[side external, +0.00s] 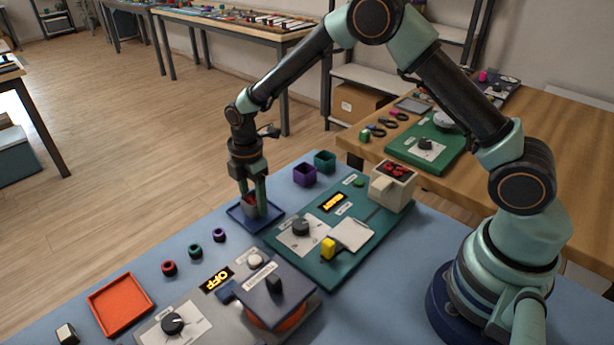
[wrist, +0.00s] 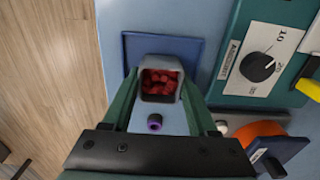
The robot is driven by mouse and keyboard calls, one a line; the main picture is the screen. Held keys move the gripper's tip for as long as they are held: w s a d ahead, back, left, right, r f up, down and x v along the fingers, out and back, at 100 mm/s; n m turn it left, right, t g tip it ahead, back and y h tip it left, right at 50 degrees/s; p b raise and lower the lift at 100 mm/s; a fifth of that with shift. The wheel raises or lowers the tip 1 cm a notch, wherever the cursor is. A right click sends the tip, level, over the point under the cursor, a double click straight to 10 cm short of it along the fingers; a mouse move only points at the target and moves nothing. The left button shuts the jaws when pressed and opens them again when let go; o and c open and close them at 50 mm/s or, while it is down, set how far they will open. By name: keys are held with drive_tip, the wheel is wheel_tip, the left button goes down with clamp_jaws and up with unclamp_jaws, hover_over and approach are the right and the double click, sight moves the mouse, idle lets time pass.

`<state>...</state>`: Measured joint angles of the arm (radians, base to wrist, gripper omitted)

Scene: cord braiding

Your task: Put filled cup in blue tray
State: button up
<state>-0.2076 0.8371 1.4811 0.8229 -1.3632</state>
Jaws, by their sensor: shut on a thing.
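A small grey cup (wrist: 160,97) filled with red pieces sits between the fingers of my gripper (side external: 254,207). The cup also shows in the side view (side external: 249,209), partly hidden by the fingers. My gripper is shut on the cup and points down, with the cup upright. The blue tray (side external: 273,218) is at the table's far edge, and the cup is at or just over it. In the wrist view the tray (wrist: 188,50) shows behind and beside the cup. I cannot tell whether the cup touches the tray floor.
A green panel (side external: 300,272) with a dial lies right of the tray. Purple (side external: 304,176) and teal (side external: 325,160) open containers stand behind it. Several small coloured rings, including a purple one (side external: 218,235), and an orange tray (side external: 120,304) lie toward the front left.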

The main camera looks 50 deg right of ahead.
drive_tip(key=shift+f, duration=0.35)
idle(0.4)
drive_tip(key=o, duration=1.4)
drive_tip(key=shift+r, duration=0.15)
wheel_tip(320, 180, up, 11)
